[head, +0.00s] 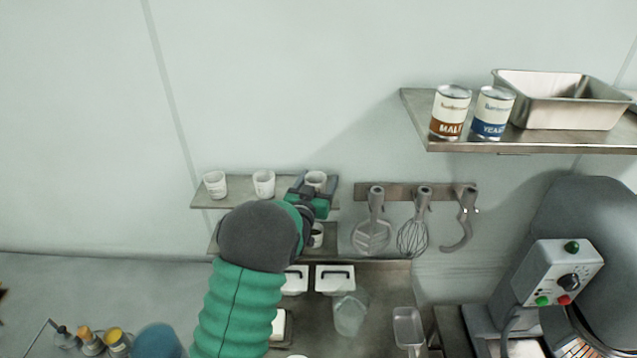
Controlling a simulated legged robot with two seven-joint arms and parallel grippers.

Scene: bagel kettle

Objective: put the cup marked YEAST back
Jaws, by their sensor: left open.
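Three white cups stand in a row on the upper small wall shelf (237,188): a left cup (214,185), a middle cup (264,184) and a right cup (316,179). My left gripper (316,187) is open at the right cup, with its fingers on either side of it; I cannot tell whether they touch it. Another cup (317,236) shows partly on the lower shelf (330,238), behind my arm. The markings on the cups are too small to read, so I cannot tell which says YEAST. My right gripper is out of view.
A rack (398,190) of mixer tools hangs right of the cups. A higher shelf (540,146) holds a MALT can (450,112), a YEAST can (492,113) and a steel pan (565,112). A mixer (590,230) stands at right. Lidded containers (334,280) sit below the small shelves.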

